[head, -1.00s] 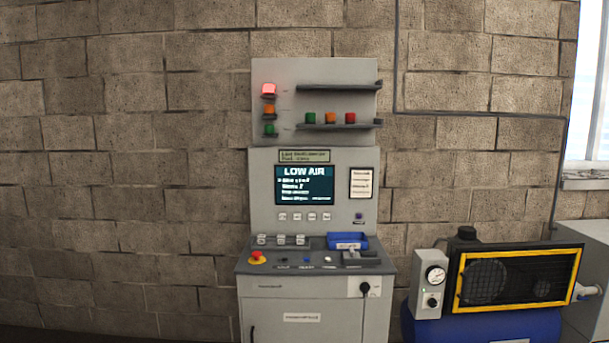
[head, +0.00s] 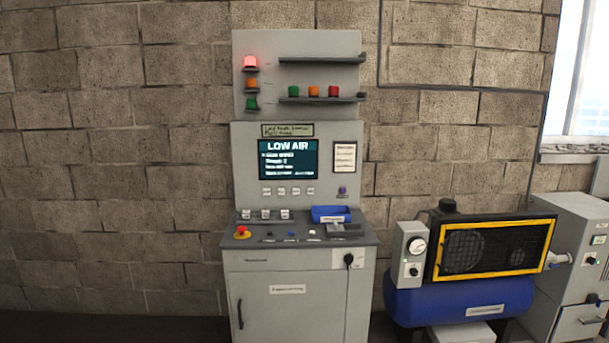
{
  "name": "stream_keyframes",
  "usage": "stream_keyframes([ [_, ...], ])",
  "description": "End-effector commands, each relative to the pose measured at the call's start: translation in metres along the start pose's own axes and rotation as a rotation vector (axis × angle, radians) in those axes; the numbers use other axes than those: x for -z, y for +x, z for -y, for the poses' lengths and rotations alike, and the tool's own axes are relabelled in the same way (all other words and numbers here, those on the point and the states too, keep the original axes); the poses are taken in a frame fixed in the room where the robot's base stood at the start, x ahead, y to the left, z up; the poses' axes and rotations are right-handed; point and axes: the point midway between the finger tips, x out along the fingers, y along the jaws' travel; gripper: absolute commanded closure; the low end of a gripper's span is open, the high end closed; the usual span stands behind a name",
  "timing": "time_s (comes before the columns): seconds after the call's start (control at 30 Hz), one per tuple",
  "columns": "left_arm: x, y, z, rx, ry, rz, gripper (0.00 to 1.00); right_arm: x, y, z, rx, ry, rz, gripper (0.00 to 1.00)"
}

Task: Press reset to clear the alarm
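The control cabinet (head: 253,263) stands against the block wall, near the middle of the head view. Its screen (head: 288,160) reads LOW AIR. The top lamp (head: 250,62) of the stack at the left glows red. Several small buttons sit along the sloped desk (head: 240,248), among them a blue and a white one; their labels are too small to read, so I cannot tell which is reset. A red mushroom button (head: 242,232) on a yellow base sits at the desk's left end. Neither of my grippers is in view.
A blue compressor (head: 462,297) with a yellow-framed guard and a gauge box (head: 411,256) stands right of the cabinet. A grey cabinet (head: 572,262) is at the far right. The floor left of the cabinet looks clear.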

Motion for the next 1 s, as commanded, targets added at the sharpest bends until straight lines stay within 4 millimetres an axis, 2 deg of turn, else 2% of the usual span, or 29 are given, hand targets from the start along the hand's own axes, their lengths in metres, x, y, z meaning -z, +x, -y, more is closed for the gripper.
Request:
stream_keyframes([
  [0.13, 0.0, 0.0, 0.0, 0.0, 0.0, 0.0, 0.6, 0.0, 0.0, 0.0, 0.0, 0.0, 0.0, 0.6],
  [0.17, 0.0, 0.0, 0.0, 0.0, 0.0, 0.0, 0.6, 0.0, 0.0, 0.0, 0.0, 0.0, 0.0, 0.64],
  [0.4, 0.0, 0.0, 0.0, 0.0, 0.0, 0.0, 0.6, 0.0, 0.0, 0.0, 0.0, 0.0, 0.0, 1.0],
  [1.0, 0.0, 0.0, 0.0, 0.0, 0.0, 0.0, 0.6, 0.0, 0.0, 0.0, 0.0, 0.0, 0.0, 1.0],
])
